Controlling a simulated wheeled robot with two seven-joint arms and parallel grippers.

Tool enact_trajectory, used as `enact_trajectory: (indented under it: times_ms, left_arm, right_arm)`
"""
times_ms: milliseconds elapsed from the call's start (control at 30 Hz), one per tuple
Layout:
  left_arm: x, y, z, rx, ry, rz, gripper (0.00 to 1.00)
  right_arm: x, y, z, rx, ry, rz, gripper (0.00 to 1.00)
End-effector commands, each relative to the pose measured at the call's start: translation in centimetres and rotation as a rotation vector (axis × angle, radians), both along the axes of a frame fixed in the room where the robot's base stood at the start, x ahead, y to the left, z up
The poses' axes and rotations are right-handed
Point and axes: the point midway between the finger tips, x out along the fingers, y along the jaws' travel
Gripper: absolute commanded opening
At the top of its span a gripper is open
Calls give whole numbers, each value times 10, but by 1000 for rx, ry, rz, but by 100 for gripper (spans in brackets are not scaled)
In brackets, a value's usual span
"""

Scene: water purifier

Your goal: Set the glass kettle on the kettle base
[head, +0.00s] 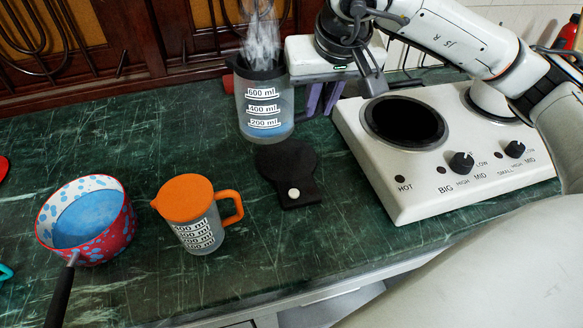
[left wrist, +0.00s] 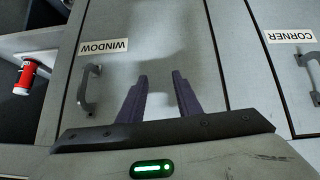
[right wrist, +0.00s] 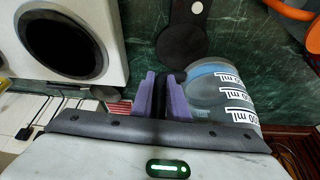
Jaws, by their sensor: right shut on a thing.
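The glass kettle (head: 265,112) has a black lid, volume marks and bluish water, and steam rises above it. My right gripper (head: 320,98) is shut on its handle from the right; the purple fingers close on the dark handle in the right wrist view (right wrist: 163,95). The kettle looks upright, just behind the kettle base; whether it touches the counter is hard to tell. The kettle base (head: 287,161) is a flat black disc with a tab and a white button, empty on the counter. It also shows in the right wrist view (right wrist: 182,42). My left gripper (left wrist: 160,98) is open and empty, facing grey cabinet doors.
A white two-plate stove (head: 425,185) stands right of the base. An orange-lidded pitcher (head: 197,215) and a red pot (head: 90,220) of blue liquid stand left on the green counter (head: 150,150). A wooden rack wall closes the back.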

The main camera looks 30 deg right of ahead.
Motion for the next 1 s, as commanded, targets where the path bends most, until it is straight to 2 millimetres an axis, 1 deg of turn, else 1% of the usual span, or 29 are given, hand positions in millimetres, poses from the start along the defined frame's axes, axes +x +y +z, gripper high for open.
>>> enact_trajectory:
  times_ms: [33, 133, 200, 267, 500, 600, 767, 933, 1000]
  left_arm:
    - [2, -3, -12, -4, -9, -3, 31]
    - [5, -5, -16, -7, -16, -4, 31]
    - [6, -5, -17, -8, -18, -5, 31]
    - [6, -6, -18, -7, -17, -6, 31]
    - [5, -6, -20, -5, -15, -7, 31]
    - [6, -6, -20, -5, -16, -7, 31]
    - [6, -6, -20, -6, -18, -7, 31]
    - [7, -6, -21, -6, -19, -7, 31]
    - [7, -6, -21, -6, -20, -7, 31]
  right_arm:
    - [1, -11, -10, 6, -2, -40, 0]
    - [-1, -26, -11, 8, 3, -93, 0]
    - [-2, -32, -11, 10, 5, -116, 0]
    - [-2, -36, -16, 10, 9, -126, 0]
    - [-3, -37, -56, 8, 12, -132, 0]
    - [-3, -37, -67, 10, 9, -131, 0]
    - [-3, -36, -78, 10, 9, -130, 0]
    - [-3, -36, -102, 9, 11, -130, 0]
    - [-3, -36, -108, 10, 9, -130, 0]
